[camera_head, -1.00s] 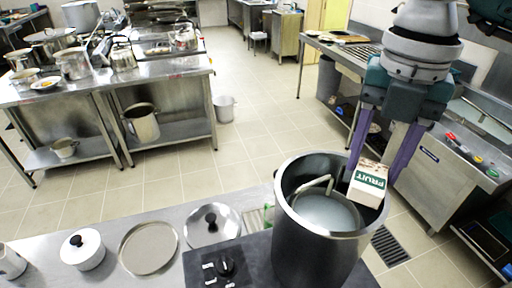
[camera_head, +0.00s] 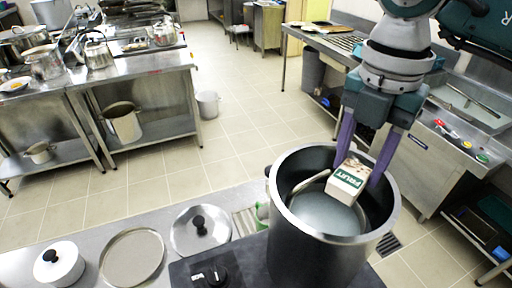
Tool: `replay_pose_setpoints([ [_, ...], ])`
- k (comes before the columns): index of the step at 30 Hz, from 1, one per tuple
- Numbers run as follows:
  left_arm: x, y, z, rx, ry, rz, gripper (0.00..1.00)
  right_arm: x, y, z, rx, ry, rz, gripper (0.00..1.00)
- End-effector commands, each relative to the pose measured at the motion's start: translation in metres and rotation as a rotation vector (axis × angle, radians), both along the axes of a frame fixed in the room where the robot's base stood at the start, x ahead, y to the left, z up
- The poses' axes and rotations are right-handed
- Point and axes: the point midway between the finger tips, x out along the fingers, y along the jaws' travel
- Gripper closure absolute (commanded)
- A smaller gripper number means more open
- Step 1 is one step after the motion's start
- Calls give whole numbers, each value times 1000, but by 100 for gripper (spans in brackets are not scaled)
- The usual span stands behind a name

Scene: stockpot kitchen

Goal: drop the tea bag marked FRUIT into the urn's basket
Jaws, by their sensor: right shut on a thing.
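The tea bag (camera_head: 346,182), a small white box shape with a green FRUIT label, is held over the open urn (camera_head: 312,250). My right gripper (camera_head: 358,160) is shut on it, with purple fingers on either side. The tea bag overlaps the urn's mouth in the picture; its lower part appears at or just inside rim level. The round grey basket (camera_head: 318,213) with a bent handle sits inside the urn, below and left of the tea bag. My left gripper is not in view.
A lid with a black knob (camera_head: 200,228), a round tray (camera_head: 132,257) and a white lidded pot (camera_head: 59,264) lie on the counter left of the urn. A black control panel (camera_head: 205,272) with a knob is at the urn's front left.

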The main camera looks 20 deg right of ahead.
Motion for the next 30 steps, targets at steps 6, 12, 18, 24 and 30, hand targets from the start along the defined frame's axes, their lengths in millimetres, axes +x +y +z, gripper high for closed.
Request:
replay_pose_setpoints([
  [6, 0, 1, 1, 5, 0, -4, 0, 0, 0, 1, 0, 0, 0, 45],
  [12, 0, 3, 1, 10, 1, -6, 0, 0, 0, 1, 0, 0, 1, 22],
  [18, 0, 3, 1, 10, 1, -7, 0, 0, 0, 1, 0, 0, 1, 14],
  [24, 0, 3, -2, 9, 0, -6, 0, 1, 0, 5, 0, -4, 0, 14],
  [30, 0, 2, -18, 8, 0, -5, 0, 2, 0, 37, 0, -9, 2, 14],
])
